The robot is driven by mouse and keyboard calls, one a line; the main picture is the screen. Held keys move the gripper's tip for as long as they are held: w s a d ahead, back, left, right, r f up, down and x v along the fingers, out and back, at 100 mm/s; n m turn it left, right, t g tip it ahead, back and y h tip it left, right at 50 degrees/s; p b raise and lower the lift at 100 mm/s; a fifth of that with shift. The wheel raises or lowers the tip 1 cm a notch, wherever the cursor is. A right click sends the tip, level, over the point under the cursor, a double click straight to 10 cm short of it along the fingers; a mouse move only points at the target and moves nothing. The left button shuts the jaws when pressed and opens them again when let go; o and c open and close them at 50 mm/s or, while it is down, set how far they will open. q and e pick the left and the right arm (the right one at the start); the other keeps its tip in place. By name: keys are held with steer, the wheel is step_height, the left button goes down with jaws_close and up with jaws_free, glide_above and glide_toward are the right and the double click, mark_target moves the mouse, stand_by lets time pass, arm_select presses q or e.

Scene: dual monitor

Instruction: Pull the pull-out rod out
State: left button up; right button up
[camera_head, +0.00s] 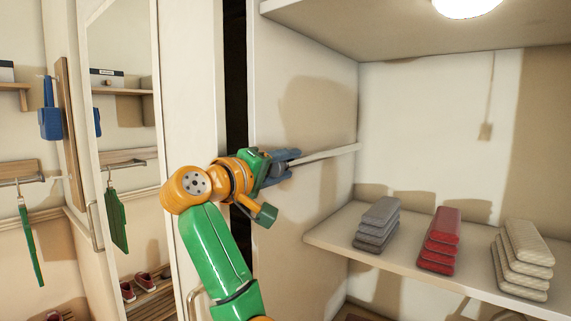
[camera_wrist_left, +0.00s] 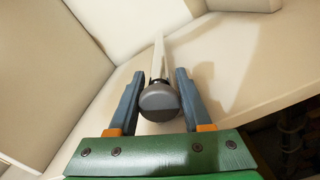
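The pull-out rod (camera_head: 325,154) is a thin pale rod running along the side wall of the open closet, above the shelf. In the left wrist view the rod (camera_wrist_left: 159,55) ends in a dark grey round knob (camera_wrist_left: 159,101) facing me. My left gripper (camera_head: 292,158) is at the near end of the rod. In the left wrist view its two blue-grey fingers (camera_wrist_left: 157,88) stand open on either side of the knob and rod end, with small gaps visible. The knob is hidden by the gripper in the head view. My right gripper is not in view.
A closet shelf (camera_head: 326,235) below holds grey (camera_head: 377,224), red (camera_head: 440,240) and cream (camera_head: 523,260) folded stacks. A side panel (camera_head: 300,110) stands close beside the gripper. A mirror door (camera_head: 124,60) is at the left. The space above the stacks is clear.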

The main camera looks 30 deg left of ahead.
arm_select(q)
steer(key=shift+s, duration=0.1)
jaws_close()
steer(key=shift+r, duration=0.1)
stand_by(0.9)
